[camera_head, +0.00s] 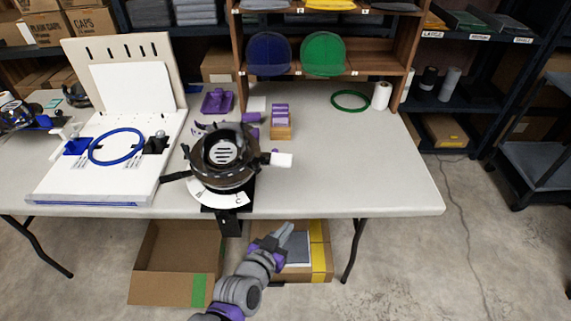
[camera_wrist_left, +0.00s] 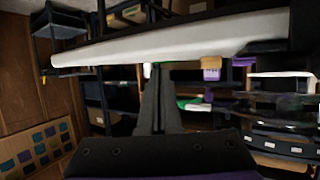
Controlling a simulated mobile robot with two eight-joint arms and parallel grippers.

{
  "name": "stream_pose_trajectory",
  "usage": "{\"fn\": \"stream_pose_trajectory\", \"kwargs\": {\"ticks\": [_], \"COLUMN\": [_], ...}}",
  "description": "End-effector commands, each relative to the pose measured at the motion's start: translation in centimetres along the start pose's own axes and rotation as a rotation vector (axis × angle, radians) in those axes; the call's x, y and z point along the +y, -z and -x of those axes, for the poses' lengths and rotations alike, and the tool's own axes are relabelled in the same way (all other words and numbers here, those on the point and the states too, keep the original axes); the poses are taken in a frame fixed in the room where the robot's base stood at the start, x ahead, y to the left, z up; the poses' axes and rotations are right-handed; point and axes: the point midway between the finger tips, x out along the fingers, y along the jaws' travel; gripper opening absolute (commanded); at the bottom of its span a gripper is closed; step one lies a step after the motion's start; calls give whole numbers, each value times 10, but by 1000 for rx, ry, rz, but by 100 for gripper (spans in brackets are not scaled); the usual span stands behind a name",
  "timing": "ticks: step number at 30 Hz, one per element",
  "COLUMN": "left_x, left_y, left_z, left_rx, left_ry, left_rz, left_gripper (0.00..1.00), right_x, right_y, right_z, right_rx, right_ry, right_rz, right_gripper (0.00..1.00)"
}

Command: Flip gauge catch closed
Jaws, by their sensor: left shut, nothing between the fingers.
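The gauge (camera_head: 222,165), a round black device with a dark ring and a slotted white disc on top, stands near the table's front edge. A thin black lever (camera_head: 176,176) sticks out at its left and a white block (camera_head: 281,160) at its right; I cannot tell which is the catch, or whether it is open. My left gripper (camera_head: 288,228) is below and in front of the table's front edge, apart from the gauge. It is shut and empty. In the left wrist view its fingers (camera_wrist_left: 157,75) are together below the table edge. My right gripper is not in view.
The white table (camera_head: 385,190) is clear at right. A white board with a blue hoop (camera_head: 117,146) is at left. A small purple-and-tan box (camera_head: 281,131) stands behind the gauge. A cap shelf (camera_head: 400,60) is at the back. Open cartons (camera_head: 168,285) sit under the table.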

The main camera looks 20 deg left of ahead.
Motion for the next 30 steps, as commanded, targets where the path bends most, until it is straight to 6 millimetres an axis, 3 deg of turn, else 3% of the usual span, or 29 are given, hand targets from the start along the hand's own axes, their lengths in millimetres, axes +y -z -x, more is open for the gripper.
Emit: {"fn": "stream_pose_trajectory", "kwargs": {"ticks": [3,9,18,30], "left_x": [-5,-25,-48,-51], "left_y": [22,41,43,43], "left_z": [-12,-12,2,3], "left_rx": [159,374,507,515], "left_ry": [52,193,351,364], "left_rz": [-5,-4,5,6], "left_gripper": [0,0,0,0], "right_x": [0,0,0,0], "right_y": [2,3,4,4], "right_z": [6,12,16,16], "right_rx": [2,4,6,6], "right_ry": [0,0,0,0], "right_rz": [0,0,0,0], "right_gripper": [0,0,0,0]}}
